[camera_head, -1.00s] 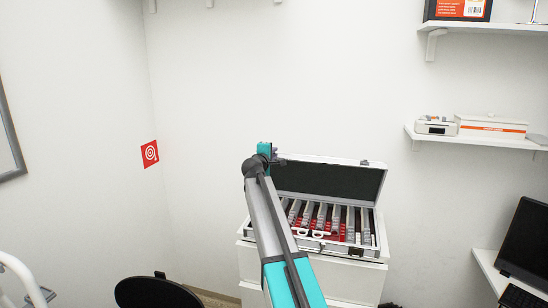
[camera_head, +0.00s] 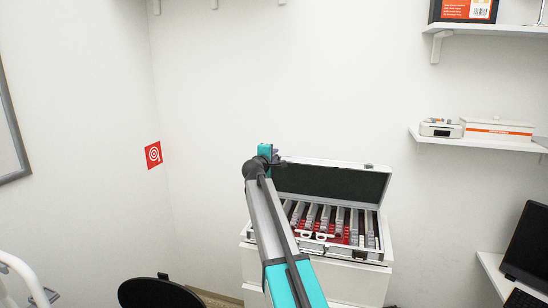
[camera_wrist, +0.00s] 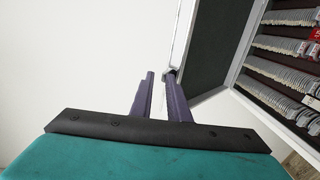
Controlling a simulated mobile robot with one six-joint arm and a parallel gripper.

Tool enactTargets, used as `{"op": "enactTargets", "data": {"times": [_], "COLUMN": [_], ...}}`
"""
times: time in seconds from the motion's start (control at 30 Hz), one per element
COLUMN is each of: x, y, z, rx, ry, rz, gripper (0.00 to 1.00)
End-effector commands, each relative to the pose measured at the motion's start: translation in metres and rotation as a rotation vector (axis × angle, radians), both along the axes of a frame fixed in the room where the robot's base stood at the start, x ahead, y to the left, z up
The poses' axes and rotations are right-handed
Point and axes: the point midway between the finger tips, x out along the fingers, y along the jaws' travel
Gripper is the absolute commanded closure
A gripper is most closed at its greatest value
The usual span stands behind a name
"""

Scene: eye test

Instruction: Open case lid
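The silver case stands on a white cabinet, its front rim (camera_head: 345,250) toward me. Its lid (camera_head: 335,184) is raised, tilted up at the back, with the dark lining showing. My gripper (camera_head: 281,160) is at the lid's upper left corner. In the wrist view two dark purple fingers (camera_wrist: 160,76) stand a little apart with nothing clearly between them. The right fingertip is at the corner of the lid (camera_wrist: 204,65); I cannot tell whether they touch. The open case (camera_wrist: 240,85) shows on the right, with rows of grey pieces inside.
The white cabinet (camera_head: 345,283) is under the case. A black round seat (camera_head: 160,292) is at the lower left. Wall shelves (camera_head: 478,143) and a dark monitor (camera_head: 528,245) are at the right. The wall above the lid is clear.

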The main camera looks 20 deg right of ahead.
Motion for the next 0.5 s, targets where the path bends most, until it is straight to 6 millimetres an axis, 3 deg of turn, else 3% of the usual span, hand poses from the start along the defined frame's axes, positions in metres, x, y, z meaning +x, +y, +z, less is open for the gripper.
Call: {"op": "enactTargets", "data": {"times": [0.5], "x": [-0.011], "y": [0.009], "z": [0.022], "rx": [-0.001], "ry": [-0.001], "rz": [0.0], "gripper": [0.86]}}
